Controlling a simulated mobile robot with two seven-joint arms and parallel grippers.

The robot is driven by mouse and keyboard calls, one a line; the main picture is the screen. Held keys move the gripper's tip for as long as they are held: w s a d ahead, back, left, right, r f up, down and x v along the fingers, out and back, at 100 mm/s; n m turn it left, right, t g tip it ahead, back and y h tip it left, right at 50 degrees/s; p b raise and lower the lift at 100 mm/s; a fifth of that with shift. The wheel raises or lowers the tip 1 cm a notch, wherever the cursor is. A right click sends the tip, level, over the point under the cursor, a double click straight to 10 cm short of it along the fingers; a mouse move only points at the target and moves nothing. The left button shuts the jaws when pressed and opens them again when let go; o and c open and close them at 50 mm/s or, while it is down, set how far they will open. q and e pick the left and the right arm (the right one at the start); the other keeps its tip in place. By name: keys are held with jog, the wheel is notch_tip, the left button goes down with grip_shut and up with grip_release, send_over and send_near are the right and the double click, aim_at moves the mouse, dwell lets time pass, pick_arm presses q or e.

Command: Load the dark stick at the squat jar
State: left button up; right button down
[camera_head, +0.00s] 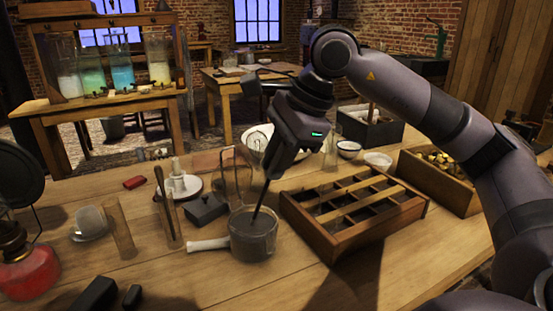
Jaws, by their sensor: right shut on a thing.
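My right gripper (279,164) comes down from the upper right and is shut on a thin dark stick (263,199). The stick slants down to the left, and its lower end is in the mouth of a squat grey jar (254,243). Whether the tip touches the contents or the bottom cannot be told. The jar stands on the table, with a pale handle (208,244) pointing left. My left gripper is not seen.
A divided wooden tray (330,244) stands close right of the jar. A dark block (206,209) and a wire stand (236,170) are behind it. A red lamp (28,272) stands at far left. Bare table (190,275) lies in front.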

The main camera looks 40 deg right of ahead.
jog(key=shift+r+p, duration=2.95)
jog(key=shift+r, duration=0.55)
